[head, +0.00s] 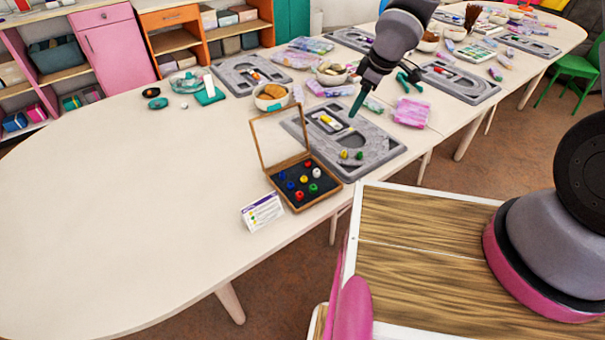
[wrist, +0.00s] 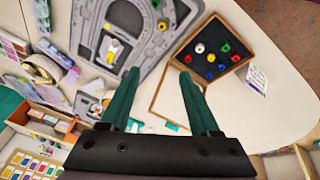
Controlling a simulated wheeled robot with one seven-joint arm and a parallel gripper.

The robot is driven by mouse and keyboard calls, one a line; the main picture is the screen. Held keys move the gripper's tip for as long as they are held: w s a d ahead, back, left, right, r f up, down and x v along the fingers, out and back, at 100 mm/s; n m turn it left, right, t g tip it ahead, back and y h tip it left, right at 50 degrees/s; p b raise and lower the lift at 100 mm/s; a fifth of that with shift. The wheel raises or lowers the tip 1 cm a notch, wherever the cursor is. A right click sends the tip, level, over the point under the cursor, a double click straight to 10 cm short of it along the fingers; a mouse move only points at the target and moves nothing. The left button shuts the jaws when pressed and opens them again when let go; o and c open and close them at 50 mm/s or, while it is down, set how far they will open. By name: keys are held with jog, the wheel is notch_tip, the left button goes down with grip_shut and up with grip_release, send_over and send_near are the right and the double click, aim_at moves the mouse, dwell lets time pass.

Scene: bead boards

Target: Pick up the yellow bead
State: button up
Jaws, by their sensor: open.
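A yellow bead (head: 304,179) sits in the open wooden bead box with red, blue, white and green beads. It also shows in the wrist view (wrist: 211,57), near the middle of the box's dark inside. Another yellow bead (head: 343,154) lies on the grey board beside the box, next to a green bead (head: 359,155). My gripper (wrist: 160,74) has teal fingers spread apart, with nothing between them. In the head view my gripper (head: 385,103) hangs above the table near the grey board, up and to the right of the box.
The bead box (head: 318,193) has its lid (head: 280,137) raised. A small card (head: 262,212) stands in front of it. The grey board (head: 378,148) lies to its right, with bowls and packets behind. The table's left part is clear.

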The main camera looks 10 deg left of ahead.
jog(key=s+a+f+n+g+y, duration=0.1)
jog(key=s+a+f+n+g, duration=0.25)
jog(key=s+a+f, duration=0.55)
send_near(302, 182)
jog(key=shift+w+a+f+n+t, duration=0.15)
jog(key=shift+f+n+t, duration=0.1)
jog(key=shift+f, duration=0.5)
jog(key=shift+x, duration=2.9)
jog(key=shift+w, duration=0.15)
grip_shut()
